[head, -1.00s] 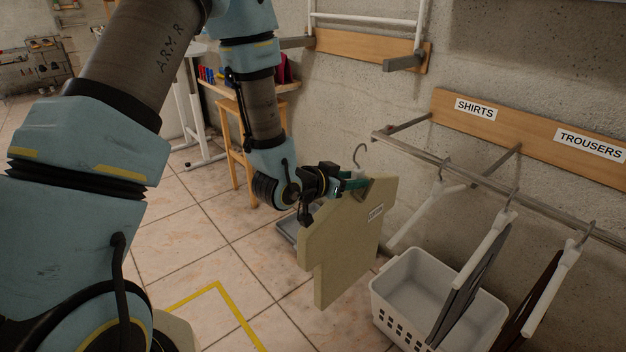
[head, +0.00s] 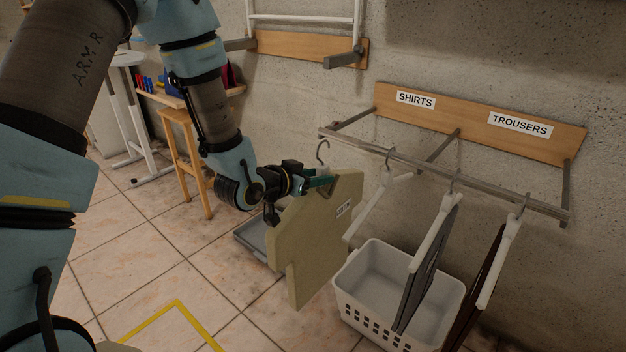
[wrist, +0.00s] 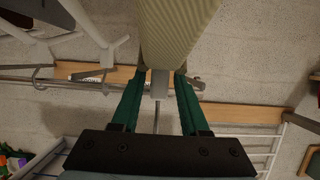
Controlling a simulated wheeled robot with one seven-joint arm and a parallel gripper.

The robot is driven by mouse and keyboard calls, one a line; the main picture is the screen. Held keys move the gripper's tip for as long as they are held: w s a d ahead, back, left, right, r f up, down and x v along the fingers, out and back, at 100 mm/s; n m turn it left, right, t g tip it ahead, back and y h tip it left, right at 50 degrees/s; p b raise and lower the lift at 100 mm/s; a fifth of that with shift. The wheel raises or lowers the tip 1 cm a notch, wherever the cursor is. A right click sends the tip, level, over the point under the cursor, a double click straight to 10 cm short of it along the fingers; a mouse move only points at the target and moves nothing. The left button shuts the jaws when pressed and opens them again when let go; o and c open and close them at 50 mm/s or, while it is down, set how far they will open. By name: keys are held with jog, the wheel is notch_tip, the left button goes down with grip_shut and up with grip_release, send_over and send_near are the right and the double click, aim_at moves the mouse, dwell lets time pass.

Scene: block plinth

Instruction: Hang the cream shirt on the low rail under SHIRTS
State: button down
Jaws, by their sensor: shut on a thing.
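The cream shirt (head: 315,235) is a flat shirt shape on a hanger with a grey hook (head: 322,151) at its top. My gripper (head: 325,182) is shut on the shirt's hanger just below the hook; the shirt hangs upright from it. In the wrist view the shirt (wrist: 178,30) rises between the green fingers (wrist: 155,88). The low rail (head: 400,160) runs along the wall under the SHIRTS sign (head: 415,100). In the head view the hook appears close to the rail's left end; I cannot tell whether they touch.
An empty white hanger (head: 378,207) and two hangers with dark garments (head: 428,265) hang on the rail, the latter toward the TROUSERS sign (head: 520,124). A white basket (head: 390,292) stands below. A grey tray (head: 252,236) lies on the floor behind the shirt. A wooden stool (head: 185,150) stands farther left.

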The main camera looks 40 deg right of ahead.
aim_at(345, 171)
jog(key=shift+w+d+b, duration=0.2)
jog(key=shift+w+d, duration=0.25)
jog(key=shift+d, duration=1.3)
jog(key=shift+w+d+b, duration=0.15)
jog(key=shift+w+d, duration=0.25)
jog(key=shift+d, duration=1.3)
jog(key=shift+w+d+b, duration=0.2)
jog(key=shift+w+d, duration=0.25)
jog(key=shift+d, duration=1.3)
jog(key=shift+w+d+f+b, duration=0.1)
jog(key=shift+d+f+b, duration=0.25)
jog(key=shift+f+b, duration=0.2)
jog(key=shift+w+d+f+b, duration=0.1)
jog(key=shift+d+f+b, duration=0.2)
jog(key=shift+f+b, duration=0.25)
jog(key=shift+c, duration=1.7)
grip_release()
jog(key=shift+a, duration=0.1)
